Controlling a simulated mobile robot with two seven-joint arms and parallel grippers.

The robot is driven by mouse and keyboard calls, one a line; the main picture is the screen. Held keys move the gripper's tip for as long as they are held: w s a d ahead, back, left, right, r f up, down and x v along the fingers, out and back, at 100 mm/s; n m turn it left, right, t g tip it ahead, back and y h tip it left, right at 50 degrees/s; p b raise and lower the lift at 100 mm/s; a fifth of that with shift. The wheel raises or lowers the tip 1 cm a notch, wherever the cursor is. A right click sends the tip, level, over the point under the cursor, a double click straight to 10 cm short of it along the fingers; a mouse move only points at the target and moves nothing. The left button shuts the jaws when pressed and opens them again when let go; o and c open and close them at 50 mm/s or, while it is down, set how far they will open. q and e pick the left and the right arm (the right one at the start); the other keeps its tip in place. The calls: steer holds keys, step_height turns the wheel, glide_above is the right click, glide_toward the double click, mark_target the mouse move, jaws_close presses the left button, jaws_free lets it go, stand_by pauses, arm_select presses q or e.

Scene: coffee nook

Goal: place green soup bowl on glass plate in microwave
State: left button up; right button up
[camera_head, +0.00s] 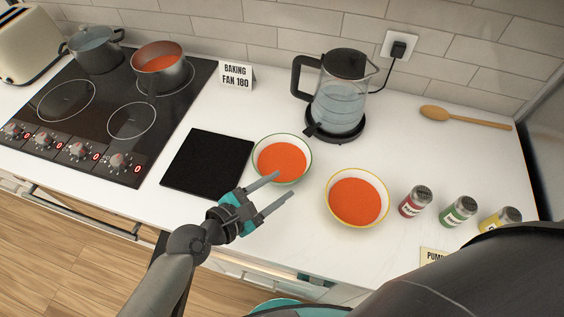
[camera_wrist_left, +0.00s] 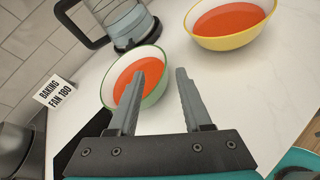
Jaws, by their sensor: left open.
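The green-rimmed soup bowl (camera_head: 290,144) stands on the white counter, filled with orange soup. It also shows in the left wrist view (camera_wrist_left: 157,90). My left gripper (camera_head: 284,186) is open and empty. Its fingers point at the bowl; one fingertip overlaps the bowl's near edge in the picture, and I cannot tell whether they touch. In the left wrist view the left finger of the gripper (camera_wrist_left: 160,75) covers part of the bowl. No microwave or glass plate is in view. My right gripper is not in view.
A yellow soup bowl (camera_head: 328,206) stands just right of the green one. A black board (camera_head: 205,160) lies left of it, beside the stove (camera_head: 60,120). A kettle (camera_head: 340,100) stands behind. Several spice jars (camera_head: 458,212) stand at right. My dark arm covers the lower right.

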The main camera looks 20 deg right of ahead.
mark_target(294, 180)
arm_select(q)
steer(key=shift+f+b+x, duration=0.2)
steer(key=shift+b+x, duration=0.2)
steer(key=shift+x, duration=1.3)
steer(key=shift+f+b+x, duration=0.2)
steer(key=shift+b+x, duration=0.15)
steer(key=shift+x, duration=1.3)
steer(key=shift+a, duration=0.15)
jaws_close()
steer(key=shift+s, duration=0.1)
steer(key=shift+a+f, duration=0.15)
steer(key=shift+f, duration=0.05)
steer(key=shift+r, duration=0.15)
